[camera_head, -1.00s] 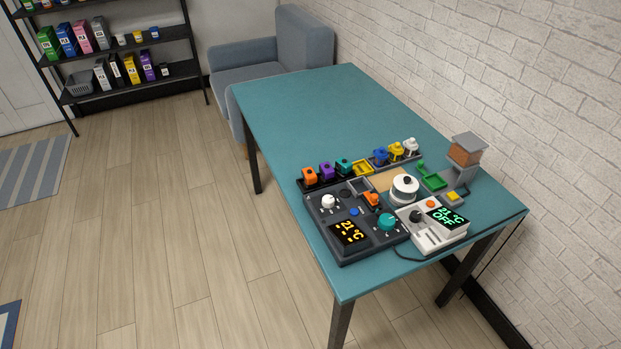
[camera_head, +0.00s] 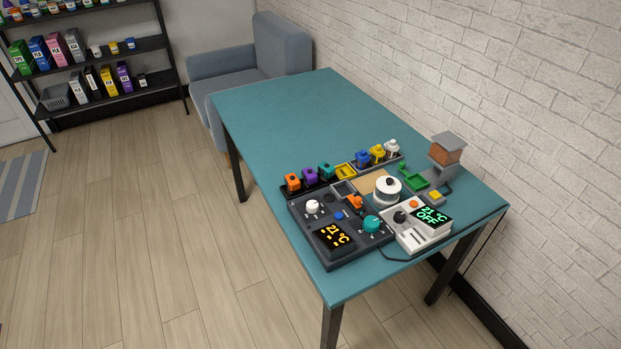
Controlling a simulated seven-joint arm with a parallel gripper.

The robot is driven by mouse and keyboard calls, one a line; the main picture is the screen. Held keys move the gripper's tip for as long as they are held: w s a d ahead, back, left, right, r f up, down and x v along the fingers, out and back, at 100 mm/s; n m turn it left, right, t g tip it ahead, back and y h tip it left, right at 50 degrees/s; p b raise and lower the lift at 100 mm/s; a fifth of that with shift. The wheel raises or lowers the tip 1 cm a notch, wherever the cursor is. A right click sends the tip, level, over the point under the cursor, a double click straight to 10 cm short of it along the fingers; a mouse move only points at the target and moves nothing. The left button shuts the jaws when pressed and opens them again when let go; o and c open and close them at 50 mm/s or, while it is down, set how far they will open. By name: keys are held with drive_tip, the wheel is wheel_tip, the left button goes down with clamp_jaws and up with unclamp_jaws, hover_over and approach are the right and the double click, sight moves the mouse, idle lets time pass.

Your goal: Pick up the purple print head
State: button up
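The purple print head (camera_head: 310,175) is a small purple block with a darker top. It sits on the teal table (camera_head: 270,113) in a dark rack (camera_head: 287,191), between an orange print head (camera_head: 292,182) on its left and a teal one (camera_head: 326,170) on its right. My gripper is not in view.
A dark control panel (camera_head: 318,258) with knobs and a 21 °C display stands in front of the rack. Blue, yellow and white heads stand farther right, near a white canister (camera_head: 387,192) and a light control box (camera_head: 410,239). The table's far left half is clear. A brick wall runs along the right.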

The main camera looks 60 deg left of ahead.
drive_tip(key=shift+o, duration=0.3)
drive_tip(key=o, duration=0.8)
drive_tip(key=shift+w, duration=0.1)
